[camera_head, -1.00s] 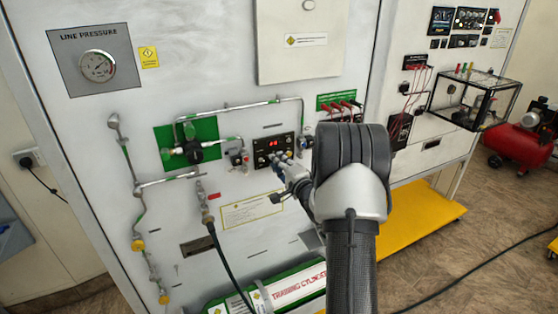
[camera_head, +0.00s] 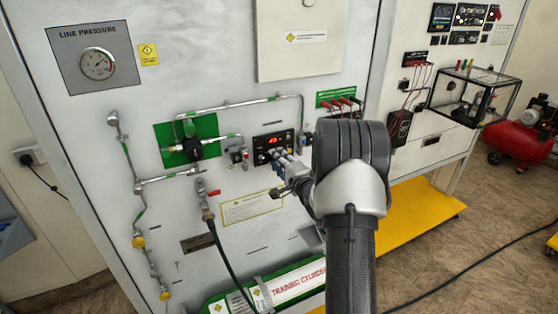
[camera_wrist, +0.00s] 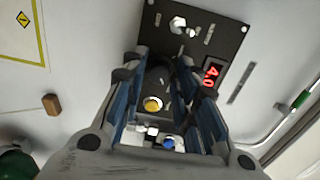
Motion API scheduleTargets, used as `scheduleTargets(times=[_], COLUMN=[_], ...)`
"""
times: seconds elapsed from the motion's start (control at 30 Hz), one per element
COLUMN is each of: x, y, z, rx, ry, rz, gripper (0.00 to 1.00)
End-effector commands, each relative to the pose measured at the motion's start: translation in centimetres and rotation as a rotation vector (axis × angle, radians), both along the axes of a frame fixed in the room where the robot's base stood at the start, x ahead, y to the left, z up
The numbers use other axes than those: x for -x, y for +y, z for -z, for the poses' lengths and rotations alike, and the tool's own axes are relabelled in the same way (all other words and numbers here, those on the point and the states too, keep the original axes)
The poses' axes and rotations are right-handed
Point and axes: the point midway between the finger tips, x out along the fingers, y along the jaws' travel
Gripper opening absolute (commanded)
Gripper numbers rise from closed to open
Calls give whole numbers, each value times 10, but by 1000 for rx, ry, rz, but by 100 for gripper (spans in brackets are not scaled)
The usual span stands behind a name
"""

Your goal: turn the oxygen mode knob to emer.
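A dark control panel (camera_head: 272,145) with a red lit display sits on the white board in the head view. In the wrist view the panel (camera_wrist: 200,40) shows its red display (camera_wrist: 211,77), a silver toggle or knob (camera_wrist: 178,24) near the top, and a dark round knob (camera_wrist: 157,77) between my fingers. I cannot read its label or setting. My gripper (camera_wrist: 159,58) is open, its two blue-sided fingers on either side of the dark knob; contact cannot be told. In the head view my gripper (camera_head: 283,166) is at the panel's lower edge, partly hidden by my wrist.
A yellow round part (camera_wrist: 152,104) and a blue one (camera_wrist: 168,142) show between the fingers. Pipes with a green-backed valve (camera_head: 193,147) lie left of the panel. Red leads (camera_head: 345,101) are plugged in at its upper right. A yellow-bordered label (camera_head: 250,207) is below.

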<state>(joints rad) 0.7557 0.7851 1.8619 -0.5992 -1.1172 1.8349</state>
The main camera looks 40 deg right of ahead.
Motion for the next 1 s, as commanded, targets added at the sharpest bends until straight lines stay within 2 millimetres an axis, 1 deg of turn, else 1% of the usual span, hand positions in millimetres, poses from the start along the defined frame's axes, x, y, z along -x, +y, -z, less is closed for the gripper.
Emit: scheduleTargets(times=[0.17,0.27,0.37,0.6,0.7,0.83,1.0], x=[1,9,25,76,94,109,117], y=[0,2,5,16,20,24,27], z=[0,-1,-1,-2,-3,-4,-4], rx=[0,0,-1,-1,-1,0,1], ry=[1,0,2,2,1,1,0], rz=[0,1,2,3,3,2,0], gripper=[28,28,28,28,28,28,28])
